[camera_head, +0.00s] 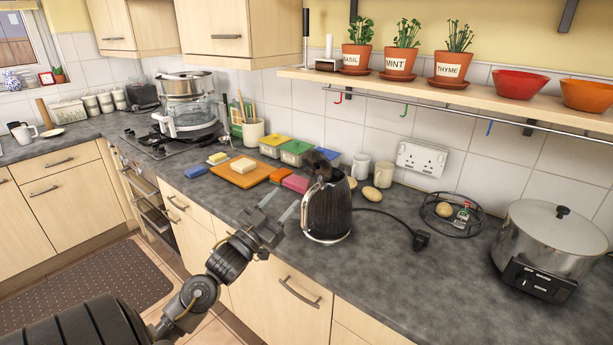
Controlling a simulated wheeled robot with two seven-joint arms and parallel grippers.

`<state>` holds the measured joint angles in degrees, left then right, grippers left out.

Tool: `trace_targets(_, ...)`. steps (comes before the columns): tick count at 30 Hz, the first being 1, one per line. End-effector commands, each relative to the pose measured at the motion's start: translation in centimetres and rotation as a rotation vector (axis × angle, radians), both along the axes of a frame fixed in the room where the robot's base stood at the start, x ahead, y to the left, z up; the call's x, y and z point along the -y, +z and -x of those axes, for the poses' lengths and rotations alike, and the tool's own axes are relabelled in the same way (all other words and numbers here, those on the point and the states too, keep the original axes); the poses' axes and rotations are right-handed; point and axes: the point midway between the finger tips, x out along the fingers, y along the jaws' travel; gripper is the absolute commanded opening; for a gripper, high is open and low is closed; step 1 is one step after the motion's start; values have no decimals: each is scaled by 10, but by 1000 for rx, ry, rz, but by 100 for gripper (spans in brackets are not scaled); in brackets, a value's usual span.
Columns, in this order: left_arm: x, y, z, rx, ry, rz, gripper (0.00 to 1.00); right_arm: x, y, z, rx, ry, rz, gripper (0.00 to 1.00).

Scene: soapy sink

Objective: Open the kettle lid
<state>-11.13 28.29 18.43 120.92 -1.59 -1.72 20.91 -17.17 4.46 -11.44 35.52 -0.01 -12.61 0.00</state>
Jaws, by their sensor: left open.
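A dark, glossy kettle (327,212) stands upright on the grey worktop, near its front edge. Its dark lid (318,165) appears raised and tilted up at the top of the kettle. The hinge and the inside of the kettle cannot be made out. My left gripper (280,204) is open and empty, just left of the kettle's body. Its fingers point up towards the kettle and sit lower than the lid. I cannot tell whether a fingertip touches the kettle. My right gripper is not in view.
A black cable and plug (421,240) lie right of the kettle. A steel cooker (550,240) stands at the right. The worktop in front of the plug is clear.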

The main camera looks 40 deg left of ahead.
Motion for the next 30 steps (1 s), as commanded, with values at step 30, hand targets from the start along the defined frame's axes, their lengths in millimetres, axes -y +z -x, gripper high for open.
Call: trace_targets(30, 2, 38, -93, -2, 0, 0, 45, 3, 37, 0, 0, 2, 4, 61)
